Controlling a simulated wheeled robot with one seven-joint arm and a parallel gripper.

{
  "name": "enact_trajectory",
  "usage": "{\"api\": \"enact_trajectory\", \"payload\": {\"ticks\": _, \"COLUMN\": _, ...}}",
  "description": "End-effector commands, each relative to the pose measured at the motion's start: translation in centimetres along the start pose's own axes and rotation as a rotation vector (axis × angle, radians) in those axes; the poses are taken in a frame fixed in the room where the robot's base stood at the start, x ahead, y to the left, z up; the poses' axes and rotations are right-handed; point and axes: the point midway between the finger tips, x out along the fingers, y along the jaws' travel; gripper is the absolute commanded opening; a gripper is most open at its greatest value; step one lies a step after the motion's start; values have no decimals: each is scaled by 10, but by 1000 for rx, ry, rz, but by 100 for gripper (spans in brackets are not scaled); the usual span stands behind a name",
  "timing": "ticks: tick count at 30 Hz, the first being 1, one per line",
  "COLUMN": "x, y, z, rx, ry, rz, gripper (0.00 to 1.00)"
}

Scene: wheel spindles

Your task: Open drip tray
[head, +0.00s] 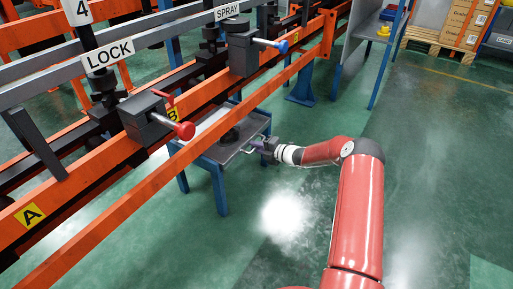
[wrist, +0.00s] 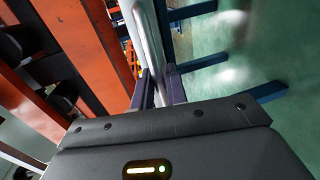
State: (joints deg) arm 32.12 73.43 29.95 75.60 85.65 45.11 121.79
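The drip tray (head: 251,128) is a shallow grey tray on a blue-legged stand, partly under the orange rails in the head view. A small loop handle (head: 254,147) shows at its near right edge. My gripper (head: 259,146) is at this handle, reaching in from the right. In the wrist view, the two dark fingers of my gripper (wrist: 160,90) stand on either side of a pale grey bar (wrist: 147,35), which looks like the tray's edge or handle. I cannot tell whether the fingers press on it.
An orange rail (head: 165,187) runs diagonally in front of the tray. A red-knobbed lever (head: 184,130) under the LOCK sign and a blue-knobbed lever (head: 281,46) under SPRAY stick out above. Blue stand legs (head: 219,188) are below. The green floor (head: 430,150) at right is clear.

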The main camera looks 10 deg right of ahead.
Motion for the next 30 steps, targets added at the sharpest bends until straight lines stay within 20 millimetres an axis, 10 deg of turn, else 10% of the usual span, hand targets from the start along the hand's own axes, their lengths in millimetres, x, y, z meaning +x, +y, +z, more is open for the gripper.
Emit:
{"api": "enact_trajectory", "payload": {"ticks": 17, "x": -11, "y": -1, "z": 0, "rx": 2, "ry": -1, "rz": -1, "gripper": 0}}
{"api": "enact_trajectory", "payload": {"ticks": 30, "x": -120, "y": -22, "z": 0, "rx": 4, "ry": -3, "rz": -2, "gripper": 0}}
